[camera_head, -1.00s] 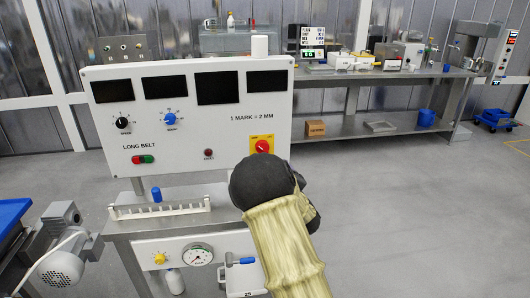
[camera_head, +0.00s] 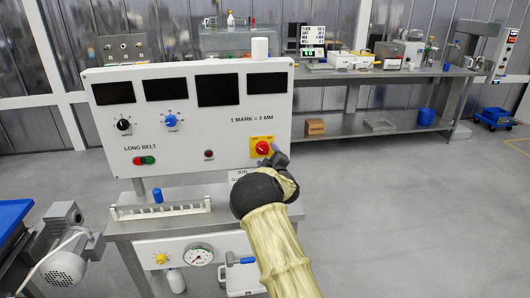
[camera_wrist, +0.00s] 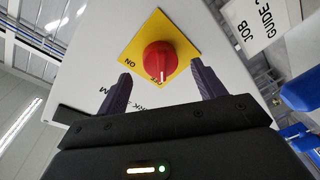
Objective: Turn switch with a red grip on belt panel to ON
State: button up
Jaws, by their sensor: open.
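The red-grip switch (camera_head: 263,148) sits on a yellow plate at the lower right of the white belt panel (camera_head: 215,130). In the wrist view its red knob (camera_wrist: 159,60) is centred on the tilted yellow plate (camera_wrist: 182,48). ON is printed at the plate's left; the knob's white mark points down in that picture, toward lettering partly hidden by the knob. My gripper (camera_wrist: 160,72) is open, its two dark fingers on either side of the knob and apart from it. In the head view my gripper (camera_head: 280,155) is just right of the switch.
The panel also carries dark displays, a black dial (camera_head: 124,124), a blue dial (camera_head: 171,121) and red and green buttons (camera_head: 144,160). A white JOB GUIDE sheet (camera_wrist: 258,22) hangs beside the plate in the wrist view. Open floor lies to the right.

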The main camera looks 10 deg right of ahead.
aim_at(265, 152)
jog(key=shift+w+a, duration=0.15)
jog(key=shift+w, duration=1.5)
jog(key=c, duration=1)
